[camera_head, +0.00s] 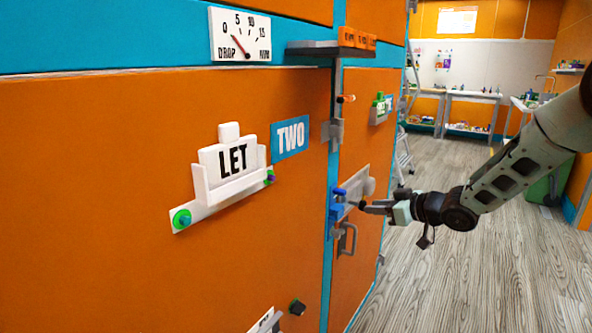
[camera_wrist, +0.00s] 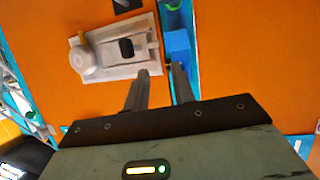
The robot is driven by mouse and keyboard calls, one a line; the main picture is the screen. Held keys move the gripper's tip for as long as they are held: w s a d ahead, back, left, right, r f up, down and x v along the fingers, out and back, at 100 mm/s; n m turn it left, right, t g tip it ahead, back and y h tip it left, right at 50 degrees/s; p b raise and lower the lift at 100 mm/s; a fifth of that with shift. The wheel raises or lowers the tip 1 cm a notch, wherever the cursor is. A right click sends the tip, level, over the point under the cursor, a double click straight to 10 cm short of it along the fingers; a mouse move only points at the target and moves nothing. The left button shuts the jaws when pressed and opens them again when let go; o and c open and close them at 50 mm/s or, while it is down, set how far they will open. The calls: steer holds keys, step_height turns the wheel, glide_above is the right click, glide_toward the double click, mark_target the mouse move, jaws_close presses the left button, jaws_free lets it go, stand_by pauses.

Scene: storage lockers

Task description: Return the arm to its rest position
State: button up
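My gripper (camera_head: 364,206) is at the end of my arm, which reaches in from the right in the head view. Its fingertips are close to the pale latch plate (camera_head: 353,190) on the orange locker door beside the blue block (camera_head: 336,214). In the wrist view, the two fingers of my gripper (camera_wrist: 161,70) are apart with nothing seen between them. The latch plate (camera_wrist: 148,68) with its round knob is just beyond the left finger, and the blue block (camera_wrist: 177,45) is beyond the right finger. Whether a fingertip touches the plate cannot be told.
A metal handle (camera_head: 347,240) sticks out below the latch. A grey ledge (camera_head: 318,48) juts out above. A large orange panel with a LET holder (camera_head: 232,165) fills the left. Open wooden floor (camera_head: 450,270) lies right, with workbenches (camera_head: 470,97) at the back.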

steer(key=s+a+r+m+g+h, duration=0.1)
steer(key=s+a+g+h, duration=0.15)
steer(key=s+a, duration=0.45)
steer(key=s+a+r+g+h, duration=0.1)
steer(key=s+a+g+h, duration=0.15)
steer(key=s, duration=0.95)
steer(key=s+g+h, duration=0.4)
steer(key=s+g, duration=0.1)
steer(key=s, duration=2.1)
step_height(320, 180, up, 16)
steer(key=d+p, duration=0.1)
steer(key=p, duration=1.4)
steer(key=shift+s+f, duration=0.25)
steer(key=shift+s, duration=0.1)
steer(key=shift+o, duration=0.5)
